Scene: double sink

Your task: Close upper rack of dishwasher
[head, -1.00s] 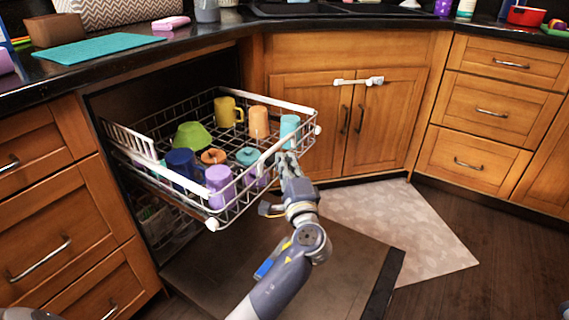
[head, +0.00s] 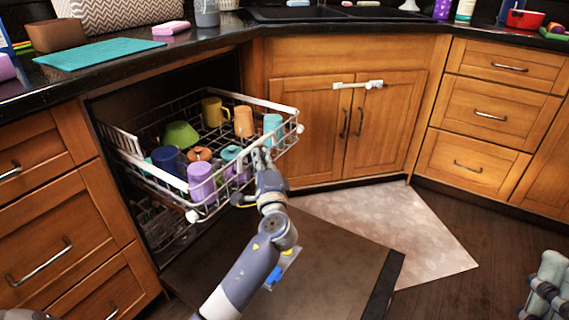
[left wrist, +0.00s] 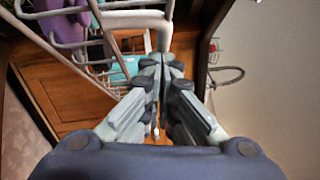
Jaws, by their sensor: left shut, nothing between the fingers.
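The dishwasher's upper rack (head: 165,195) is a white wire basket, pulled partly out of the dark opening under the counter. It holds several cups and bowls, among them a purple cup (head: 201,182), a yellow mug (head: 214,111) and a green bowl (head: 181,135). My left gripper (head: 262,158) is at the rack's front side, its fingers shut and empty. In the left wrist view the shut fingers (left wrist: 163,70) are right at a white rack bar (left wrist: 135,19); contact cannot be told for sure. My right gripper (head: 546,285) shows only partly at the lower right edge, away from the rack.
The dishwasher door (head: 330,262) lies open and low below the rack. A patterned mat (head: 395,225) lies on the floor. The counter (head: 215,42) overhangs the opening.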

